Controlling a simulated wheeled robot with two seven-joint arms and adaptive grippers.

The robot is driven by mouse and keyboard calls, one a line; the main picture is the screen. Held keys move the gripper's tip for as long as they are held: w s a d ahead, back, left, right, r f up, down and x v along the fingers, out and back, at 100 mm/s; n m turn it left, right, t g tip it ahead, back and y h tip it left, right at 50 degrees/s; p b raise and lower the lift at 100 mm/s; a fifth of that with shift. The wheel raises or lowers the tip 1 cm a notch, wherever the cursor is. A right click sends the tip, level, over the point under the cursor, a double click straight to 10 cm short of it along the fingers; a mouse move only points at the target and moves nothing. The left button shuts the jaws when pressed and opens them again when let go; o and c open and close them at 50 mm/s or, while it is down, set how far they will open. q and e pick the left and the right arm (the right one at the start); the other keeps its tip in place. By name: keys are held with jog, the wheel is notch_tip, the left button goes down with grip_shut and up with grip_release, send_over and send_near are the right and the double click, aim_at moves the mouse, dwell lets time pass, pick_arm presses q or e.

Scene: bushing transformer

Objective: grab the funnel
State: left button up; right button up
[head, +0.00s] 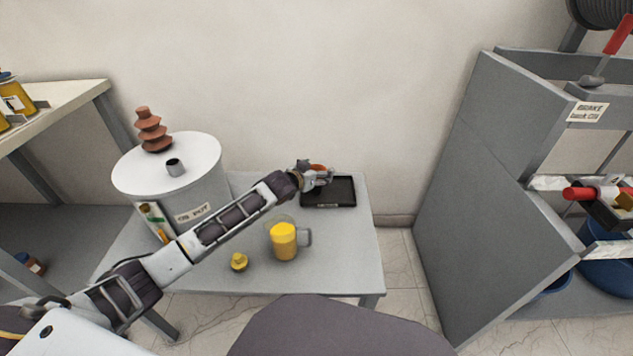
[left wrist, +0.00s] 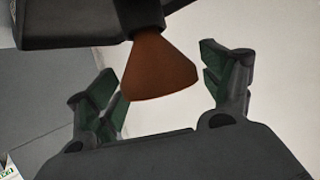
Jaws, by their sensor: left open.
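The funnel (head: 318,168) is orange-brown and is mostly hidden behind my left gripper in the head view, over the black tray. In the left wrist view a brown cone (left wrist: 158,68), which looks like the funnel, flares between the two fingers. My left gripper (head: 326,177) is at the tray's left part, with its fingers apart. In the left wrist view the left gripper (left wrist: 165,85) has one finger on each side of the cone, with a gap to the right finger. Contact at the left finger is unclear. My right gripper is not in view.
The black tray (head: 340,193) lies on the grey table (head: 345,245). A yellow-filled jug (head: 284,242) and a small yellow cap (head: 239,262) stand in front. A white pot with a brown insulator (head: 153,130) stands left. A grey cabinet (head: 480,190) is at right.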

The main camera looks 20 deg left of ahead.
pick_arm(q)
jog(key=shift+c, duration=0.5)
jog(key=c, duration=0.9)
jog(key=shift+r, duration=0.1)
jog(key=shift+r+p, duration=0.4)
jog(key=shift+r, duration=0.35)
jog(key=shift+r+p, duration=0.4)
jog(key=shift+r, duration=0.55)
jog(key=shift+r+p, duration=1.1)
jog(key=shift+r, duration=2.15)
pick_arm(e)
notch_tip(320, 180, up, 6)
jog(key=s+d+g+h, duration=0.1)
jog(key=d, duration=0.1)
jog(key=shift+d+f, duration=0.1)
